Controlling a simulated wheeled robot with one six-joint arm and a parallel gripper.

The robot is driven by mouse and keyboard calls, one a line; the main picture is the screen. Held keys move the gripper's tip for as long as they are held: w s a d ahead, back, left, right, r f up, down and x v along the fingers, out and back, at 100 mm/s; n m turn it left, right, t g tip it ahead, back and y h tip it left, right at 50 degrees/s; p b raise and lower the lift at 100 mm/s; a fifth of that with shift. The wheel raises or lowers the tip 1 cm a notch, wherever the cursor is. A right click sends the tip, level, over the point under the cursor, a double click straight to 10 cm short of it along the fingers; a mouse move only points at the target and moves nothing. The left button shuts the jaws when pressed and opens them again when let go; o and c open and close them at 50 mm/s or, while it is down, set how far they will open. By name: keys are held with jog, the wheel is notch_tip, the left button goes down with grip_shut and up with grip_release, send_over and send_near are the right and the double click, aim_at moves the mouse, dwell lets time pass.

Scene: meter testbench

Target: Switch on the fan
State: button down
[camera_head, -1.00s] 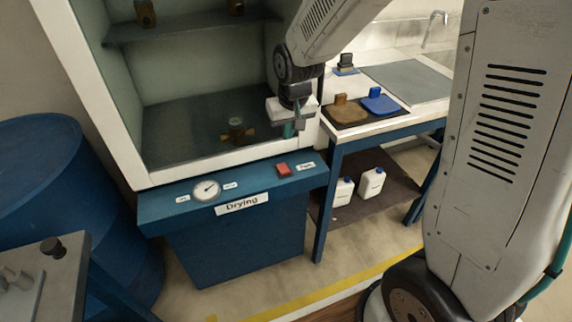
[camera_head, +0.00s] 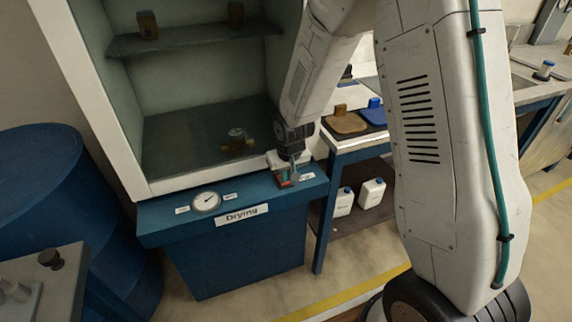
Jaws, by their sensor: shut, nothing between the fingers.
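The red fan switch (camera_head: 283,181) is on the blue front ledge of the drying cabinet (camera_head: 170,228), partly hidden by my gripper. A small white label (camera_head: 307,177) lies just right of it. My gripper (camera_head: 294,178) is shut and empty, pointing down at the switch. Its fingertips are at or just above the switch; I cannot tell whether they touch it. Whether the switch is pressed is hidden.
A round dial (camera_head: 206,202) and a "Drying" sign (camera_head: 241,215) are left of the switch. A brass fitting (camera_head: 237,144) sits inside the open cabinet. A side table with a brown pad (camera_head: 345,123) stands to the right, with white bottles (camera_head: 371,193) below.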

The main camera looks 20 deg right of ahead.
jog(key=shift+f, duration=0.25)
jog(key=shift+s+f, duration=0.25)
jog(key=shift+f, duration=0.1)
jog(key=shift+w, duration=0.1)
jog(key=shift+r, duration=0.15)
jog(key=shift+r, duration=0.75)
